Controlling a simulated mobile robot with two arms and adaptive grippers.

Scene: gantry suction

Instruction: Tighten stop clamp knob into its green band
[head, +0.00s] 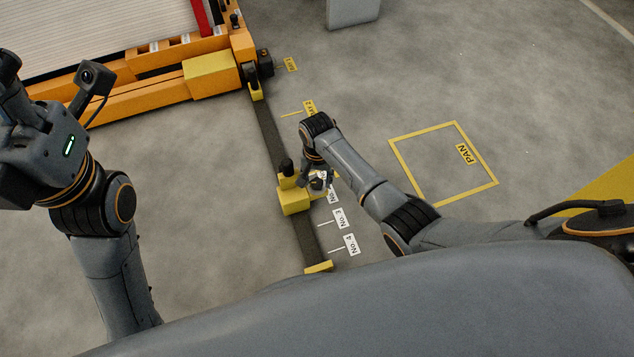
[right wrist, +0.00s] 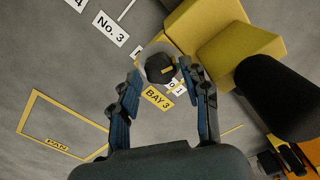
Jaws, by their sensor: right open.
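The yellow stop clamp (head: 294,200) sits on the dark floor rail and also shows in the right wrist view (right wrist: 243,55). Its round dark knob (right wrist: 160,68), with a small yellow mark, is ringed by a pale grey disc on the clamp's side. My right gripper (right wrist: 160,72) is open, with one finger on each side of the knob; I cannot tell whether they touch it. In the head view my right arm partly covers the knob. No green band can be made out. My left gripper (head: 35,125) is raised at the left edge, its fingers unclear.
The dark rail (head: 268,138) runs from the orange gantry (head: 150,88) to a yellow end piece (head: 318,267). A black upright handle (head: 287,166) stands on the clamp. The yellow PAN outline (head: 411,175) is empty.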

